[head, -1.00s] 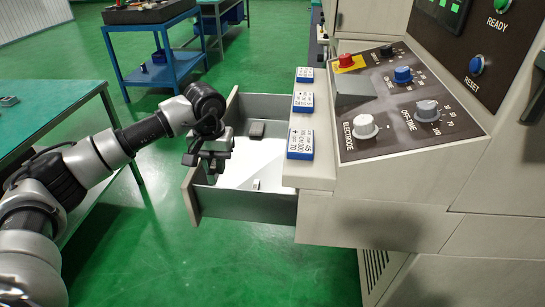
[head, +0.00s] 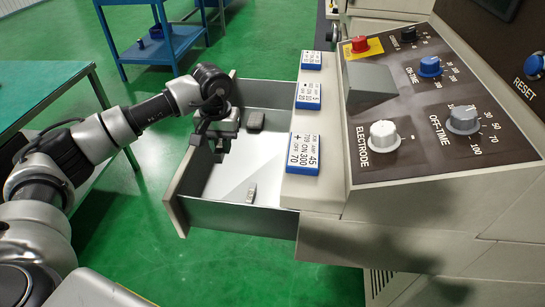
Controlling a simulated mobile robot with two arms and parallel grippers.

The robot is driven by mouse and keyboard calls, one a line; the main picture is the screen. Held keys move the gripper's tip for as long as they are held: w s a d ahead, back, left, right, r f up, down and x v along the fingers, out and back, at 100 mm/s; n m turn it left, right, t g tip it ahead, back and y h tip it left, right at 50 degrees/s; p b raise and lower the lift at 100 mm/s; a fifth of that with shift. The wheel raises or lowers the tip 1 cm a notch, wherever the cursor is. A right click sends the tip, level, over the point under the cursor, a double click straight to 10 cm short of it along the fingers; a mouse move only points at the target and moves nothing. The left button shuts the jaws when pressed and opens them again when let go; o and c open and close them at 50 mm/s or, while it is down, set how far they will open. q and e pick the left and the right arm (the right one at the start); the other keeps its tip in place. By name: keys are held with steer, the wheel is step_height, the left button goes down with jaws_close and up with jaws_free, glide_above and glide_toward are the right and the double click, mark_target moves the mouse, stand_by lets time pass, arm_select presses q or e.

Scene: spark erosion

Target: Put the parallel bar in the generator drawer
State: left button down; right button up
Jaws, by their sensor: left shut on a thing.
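The generator drawer (head: 235,217) stands open, pulled out to the left from under the console. My left gripper (head: 211,145) is at the top edge of its front panel, one finger on each side, and seems shut on that panel; the contact is partly hidden. Inside the drawer, a small grey metal bar (head: 251,194) lies near the right wall and a dark block (head: 256,120) lies at the back. I cannot tell whether either is the parallel bar. My right gripper is not in view.
Blue-edged label blocks (head: 303,154) line the ledge right of the drawer. The console's knobs (head: 384,136) are further right. A green-topped table (head: 45,95) is at left, and a blue cart (head: 155,48) stands behind. Green floor lies open below the drawer.

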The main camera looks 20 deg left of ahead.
mark_target(229, 189)
arm_select(q)
steer(key=shift+s+f+b, duration=0.15)
steer(key=shift+s+f, duration=0.05)
steer(key=shift+f, duration=0.35)
steer(key=shift+s+f+b, duration=0.15)
steer(key=shift+f, duration=0.35)
steer(key=f, duration=1.2)
steer(key=shift+w, duration=0.2)
steer(key=shift+f+b, duration=0.1)
steer(key=shift+b, duration=0.2)
steer(key=c, duration=1.1)
jaws_free()
steer(key=shift+o, duration=0.2)
step_height(229, 189, up, 12)
steer(key=shift+r, duration=0.15)
